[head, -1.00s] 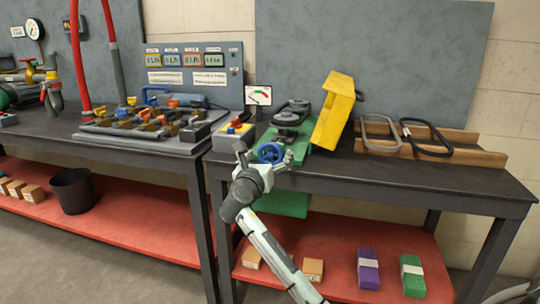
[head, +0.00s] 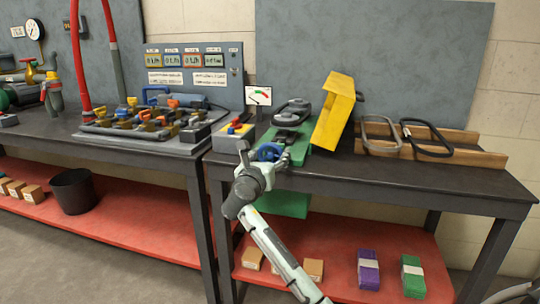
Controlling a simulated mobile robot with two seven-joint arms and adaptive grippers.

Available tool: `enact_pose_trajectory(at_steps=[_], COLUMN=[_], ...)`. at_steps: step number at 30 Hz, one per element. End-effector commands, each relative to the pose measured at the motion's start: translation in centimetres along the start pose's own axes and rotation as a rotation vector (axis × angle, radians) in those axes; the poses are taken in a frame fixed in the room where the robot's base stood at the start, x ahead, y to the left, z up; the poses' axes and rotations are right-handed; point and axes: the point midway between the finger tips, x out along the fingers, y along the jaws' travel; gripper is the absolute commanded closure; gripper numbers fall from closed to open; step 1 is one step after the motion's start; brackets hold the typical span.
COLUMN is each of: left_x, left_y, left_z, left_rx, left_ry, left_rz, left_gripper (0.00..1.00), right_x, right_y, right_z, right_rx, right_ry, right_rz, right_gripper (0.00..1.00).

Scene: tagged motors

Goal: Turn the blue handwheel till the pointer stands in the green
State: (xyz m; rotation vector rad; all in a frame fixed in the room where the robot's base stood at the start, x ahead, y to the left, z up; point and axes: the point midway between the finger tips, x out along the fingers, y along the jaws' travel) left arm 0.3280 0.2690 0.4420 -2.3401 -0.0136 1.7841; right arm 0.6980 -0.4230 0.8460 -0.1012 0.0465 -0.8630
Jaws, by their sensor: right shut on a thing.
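The blue handwheel (head: 269,152) is on the front of a green machine (head: 298,155) near the table's front edge. My right gripper (head: 266,159) comes from below and is shut on the handwheel, with its fingers at either side and hiding part of it. A small white gauge (head: 258,91) with green and red marks and a dark pointer stands behind. The pointer is too small to place exactly, but it seems to be off the green, towards the lower left. Two dark blocks (head: 292,112) sit on the machine with a gap between them. My left gripper is not in view.
A yellow guard (head: 334,111) stands tilted right of the machine. A grey box with colored buttons (head: 234,133) is close on the left. A wooden rack (head: 480,152) with dark loops is farther right. The table's front right is clear.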

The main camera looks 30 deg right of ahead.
Motion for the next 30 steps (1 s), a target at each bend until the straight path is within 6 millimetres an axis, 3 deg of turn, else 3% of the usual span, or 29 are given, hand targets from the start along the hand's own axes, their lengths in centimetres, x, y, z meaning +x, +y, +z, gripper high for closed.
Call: enact_pose_trajectory(at_steps=[5, 15, 30], left_x=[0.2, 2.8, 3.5], left_y=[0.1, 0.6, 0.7], left_z=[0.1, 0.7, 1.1], left_rx=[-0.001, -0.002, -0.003], left_ry=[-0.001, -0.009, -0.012], left_rz=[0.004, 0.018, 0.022], left_gripper=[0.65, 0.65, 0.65], right_x=[0.0, -0.1, 0.0], right_y=[0.0, -0.1, -0.2], right_z=[0.1, 0.0, -0.2], right_rx=[0.062, 0.295, 0.527], right_ry=[0.001, 0.002, 0.002], right_rz=[0.0, 0.0, -0.001], right_gripper=[0.64, 0.64, 0.64])
